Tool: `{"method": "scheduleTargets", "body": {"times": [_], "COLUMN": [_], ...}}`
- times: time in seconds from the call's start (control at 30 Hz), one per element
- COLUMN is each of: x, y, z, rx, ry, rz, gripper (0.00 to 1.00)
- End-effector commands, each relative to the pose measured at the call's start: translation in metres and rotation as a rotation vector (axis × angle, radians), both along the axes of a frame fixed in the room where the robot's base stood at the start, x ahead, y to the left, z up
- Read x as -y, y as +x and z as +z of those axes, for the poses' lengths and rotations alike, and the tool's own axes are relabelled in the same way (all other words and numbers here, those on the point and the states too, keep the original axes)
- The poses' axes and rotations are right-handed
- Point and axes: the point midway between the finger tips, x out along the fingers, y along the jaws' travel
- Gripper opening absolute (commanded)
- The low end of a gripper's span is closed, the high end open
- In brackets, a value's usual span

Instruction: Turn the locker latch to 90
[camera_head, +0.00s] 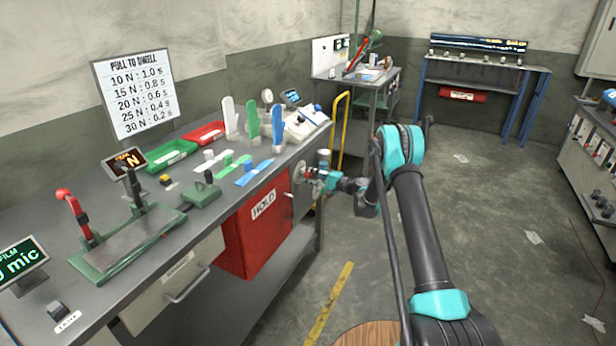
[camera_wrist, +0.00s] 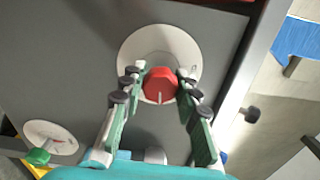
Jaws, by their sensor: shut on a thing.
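A red round knob (camera_wrist: 160,84) with a white pointer line sits on a pale round dial plate (camera_wrist: 140,48) on a grey panel; it appears to be the latch. The pointer line faces the bottom of the wrist view. My gripper (camera_wrist: 156,80) is shut on the knob, one finger on each side. In the head view my gripper (camera_head: 314,174) is at the end of the bench, beside the red locker (camera_head: 258,226) marked HOLD. My gripper partly hides the dial plate there.
A second dial (camera_wrist: 52,136) with a green knob (camera_wrist: 39,157) is at the lower left of the wrist view. A dark knob (camera_wrist: 250,114) is at the right. The bench top (camera_head: 120,205) holds trays and a press. Open floor (camera_head: 490,200) lies to the right.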

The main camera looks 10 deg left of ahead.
Motion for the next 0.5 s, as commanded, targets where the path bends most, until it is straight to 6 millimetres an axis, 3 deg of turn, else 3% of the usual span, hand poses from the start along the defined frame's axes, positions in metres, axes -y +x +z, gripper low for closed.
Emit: {"method": "scheduleTargets", "body": {"times": [0.5], "x": [0.0015], "y": [0.0005], "z": [-0.0006], "rx": [-0.150], "ry": [0.053], "rz": [-0.002], "gripper": [0.02]}}
